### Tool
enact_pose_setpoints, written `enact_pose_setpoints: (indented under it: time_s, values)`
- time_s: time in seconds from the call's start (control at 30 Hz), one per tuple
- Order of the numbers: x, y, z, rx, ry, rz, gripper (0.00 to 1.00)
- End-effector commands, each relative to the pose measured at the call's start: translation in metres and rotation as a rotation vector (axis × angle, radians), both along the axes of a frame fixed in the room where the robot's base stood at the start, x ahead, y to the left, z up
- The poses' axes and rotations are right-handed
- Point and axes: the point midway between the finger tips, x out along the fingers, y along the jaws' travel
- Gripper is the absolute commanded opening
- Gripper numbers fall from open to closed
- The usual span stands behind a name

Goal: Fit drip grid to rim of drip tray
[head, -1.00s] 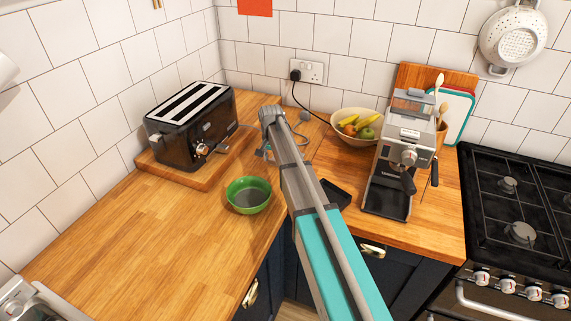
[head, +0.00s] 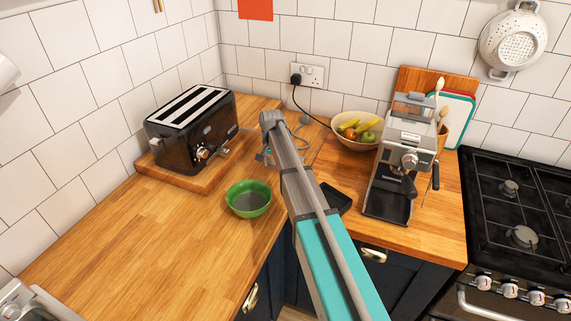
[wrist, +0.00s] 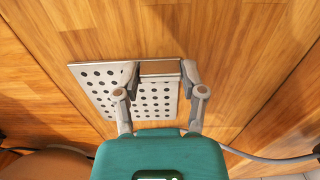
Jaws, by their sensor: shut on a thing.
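The drip grid (wrist: 104,86) is a flat silver plate with rows of round holes, seen in the wrist view just above or on the wooden counter; I cannot tell which. My gripper (wrist: 160,72) is shut on the drip grid, with its fingers either side of a plain raised block on the grid's far edge. In the head view my arm hides most of the gripper and grid. The drip tray (head: 337,199) appears as a small black tray on the counter, right of my arm and partly hidden by it. It is apart from my gripper.
A coffee machine (head: 400,160) stands right of the tray. A fruit bowl (head: 350,140) is behind, a green bowl (head: 248,199) left of my arm, and a black toaster (head: 190,130) farther left. A hob (head: 520,205) is at right. The left front counter is clear.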

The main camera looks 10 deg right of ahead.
Motion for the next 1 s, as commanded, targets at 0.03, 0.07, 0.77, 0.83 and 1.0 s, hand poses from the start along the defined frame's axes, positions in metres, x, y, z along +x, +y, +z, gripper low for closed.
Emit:
enact_pose_setpoints:
  time_s: [0.03, 0.07, 0.77, 0.83, 1.0]
  values:
    - [0.000, 0.000, 0.000, 0.000, 0.000, 0.000, 0.02]
    - [0.000, 0.000, 0.000, 0.000, 0.000, 0.000, 0.02]
    - [0.000, -0.001, 0.019, 0.000, 0.000, -0.001, 0.02]
    - [0.000, -0.001, 0.021, 0.000, 0.000, -0.001, 0.02]
    - [0.000, -0.001, 0.027, 0.000, 0.000, -0.001, 0.02]
